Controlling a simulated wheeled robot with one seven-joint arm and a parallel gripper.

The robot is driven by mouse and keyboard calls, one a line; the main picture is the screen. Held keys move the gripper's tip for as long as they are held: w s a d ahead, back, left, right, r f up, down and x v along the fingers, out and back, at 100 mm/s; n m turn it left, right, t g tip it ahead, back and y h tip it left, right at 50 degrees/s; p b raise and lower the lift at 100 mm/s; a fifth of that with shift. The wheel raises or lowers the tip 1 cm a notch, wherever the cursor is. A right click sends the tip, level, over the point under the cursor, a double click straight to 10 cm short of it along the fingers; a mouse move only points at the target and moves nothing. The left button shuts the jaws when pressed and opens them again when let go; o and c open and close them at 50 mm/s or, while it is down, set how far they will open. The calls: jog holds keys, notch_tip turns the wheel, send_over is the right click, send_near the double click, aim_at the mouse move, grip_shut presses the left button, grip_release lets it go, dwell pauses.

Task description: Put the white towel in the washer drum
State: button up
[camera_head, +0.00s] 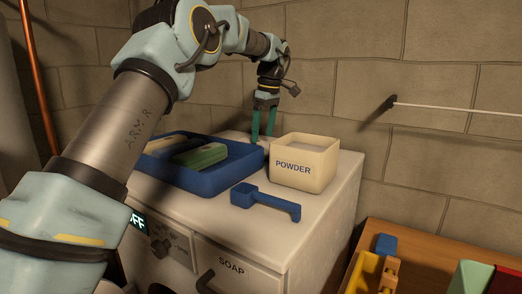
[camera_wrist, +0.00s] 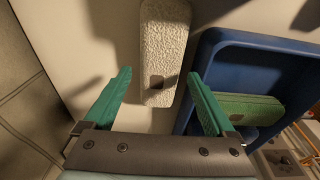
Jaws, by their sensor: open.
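My gripper (camera_head: 263,138) points down, open and empty, over the back of the white washer top (camera_head: 235,218), between the blue tray and the powder box. In the wrist view, a long, rough-textured white thing with a small dark square on it, apparently the folded or rolled white towel (camera_wrist: 164,45), lies on the pale surface. Its near end reaches between the spread fingers (camera_wrist: 160,103); contact is not clear. The head view does not show the towel clearly. The washer front shows an "OFF" display and a "SOAP" drawer (camera_head: 232,266).
A blue tray (camera_head: 205,185) holds a green block-like thing (camera_head: 200,155) and a beige one. An open "POWDER" box (camera_head: 303,163) and blue scoop (camera_head: 265,199) stand on the washer top. A stone wall (camera_head: 350,110) is close behind. A wooden table (camera_head: 425,238) with coloured items is at right.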

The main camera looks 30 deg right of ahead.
aim_at(261, 142)
jog(key=shift+w+a+f+p, duration=0.15)
jog(key=shift+f+p, duration=0.15)
jog(key=shift+f, duration=0.75)
jog(key=shift+w+a+f+p, duration=0.15)
jog(key=shift+f+p, duration=0.15)
jog(key=shift+f, duration=0.7)
jog(key=shift+d, duration=0.1)
jog(key=shift+c, duration=0.2)
jog(key=shift+r, duration=0.1)
jog(key=c, duration=1.3)
